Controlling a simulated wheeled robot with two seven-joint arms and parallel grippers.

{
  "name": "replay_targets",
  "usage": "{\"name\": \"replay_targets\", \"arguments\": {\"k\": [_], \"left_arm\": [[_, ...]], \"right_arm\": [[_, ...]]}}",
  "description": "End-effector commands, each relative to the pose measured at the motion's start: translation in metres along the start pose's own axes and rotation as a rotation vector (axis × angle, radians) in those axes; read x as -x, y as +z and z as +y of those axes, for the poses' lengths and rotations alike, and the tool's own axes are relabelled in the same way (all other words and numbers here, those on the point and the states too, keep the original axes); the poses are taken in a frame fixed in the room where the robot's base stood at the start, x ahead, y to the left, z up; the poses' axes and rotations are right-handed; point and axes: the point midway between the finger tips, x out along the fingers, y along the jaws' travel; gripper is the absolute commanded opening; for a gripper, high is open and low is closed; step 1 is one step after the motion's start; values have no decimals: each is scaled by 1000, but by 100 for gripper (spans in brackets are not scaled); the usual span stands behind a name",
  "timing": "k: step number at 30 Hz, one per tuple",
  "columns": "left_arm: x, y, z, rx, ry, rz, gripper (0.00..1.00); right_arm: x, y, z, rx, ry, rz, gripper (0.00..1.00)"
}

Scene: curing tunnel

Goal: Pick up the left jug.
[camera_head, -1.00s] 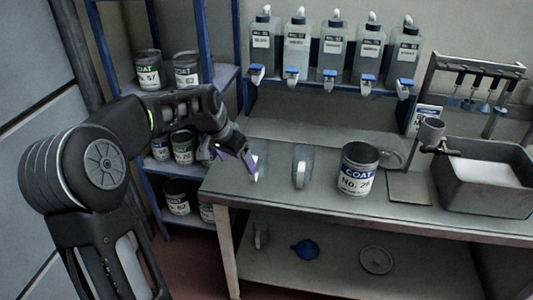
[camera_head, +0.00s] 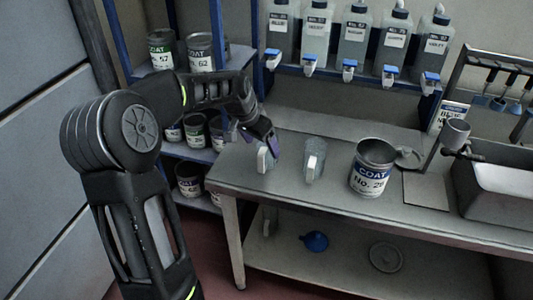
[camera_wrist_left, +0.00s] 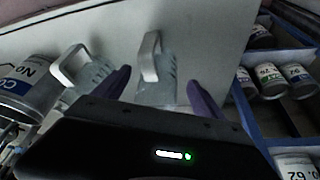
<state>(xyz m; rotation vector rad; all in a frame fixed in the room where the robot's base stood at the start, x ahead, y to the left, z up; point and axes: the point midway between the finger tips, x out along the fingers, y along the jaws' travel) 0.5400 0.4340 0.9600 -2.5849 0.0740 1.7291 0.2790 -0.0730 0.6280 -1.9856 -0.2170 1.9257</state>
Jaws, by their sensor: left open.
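The left jug (camera_head: 264,160) is a clear, greyish jug with a pale handle, upright on the bench near its left end. My left gripper (camera_head: 267,143) is right at it in the head view and partly covers it. In the left wrist view the left jug (camera_wrist_left: 158,92) shows between the two spread purple fingers of my left gripper (camera_wrist_left: 158,88), its handle pointing away from the palm. I cannot tell whether a finger touches it. A second similar jug (camera_head: 315,160) stands to the right. It also shows in the left wrist view (camera_wrist_left: 92,78). My right gripper is out of view.
A COAT can (camera_head: 371,172) stands right of the jugs on the bench (camera_head: 340,205). A sink (camera_head: 495,190) is farther right. Bottles with blue taps (camera_head: 315,40) line the shelf above. A rack with cans (camera_head: 200,50) stands behind my left arm.

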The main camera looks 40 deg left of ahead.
Motion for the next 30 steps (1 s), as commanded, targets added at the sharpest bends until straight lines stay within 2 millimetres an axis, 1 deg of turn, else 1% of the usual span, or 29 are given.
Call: {"name": "replay_targets", "arguments": {"k": [10,14,18,21,24,30], "left_arm": [[-3,0,0,0,0,0,81],[-16,-1,0,-1,3,-2,81],[-38,-2,0,-1,2,-2,81],[-49,-2,0,0,1,0,81],[-53,-2,0,0,0,1,81],[-53,-2,-1,0,-1,1,81]], "right_arm": [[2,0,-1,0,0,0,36],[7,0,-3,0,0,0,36],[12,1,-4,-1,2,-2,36],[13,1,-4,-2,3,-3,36],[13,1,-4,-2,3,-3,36],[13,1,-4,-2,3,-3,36]]}}
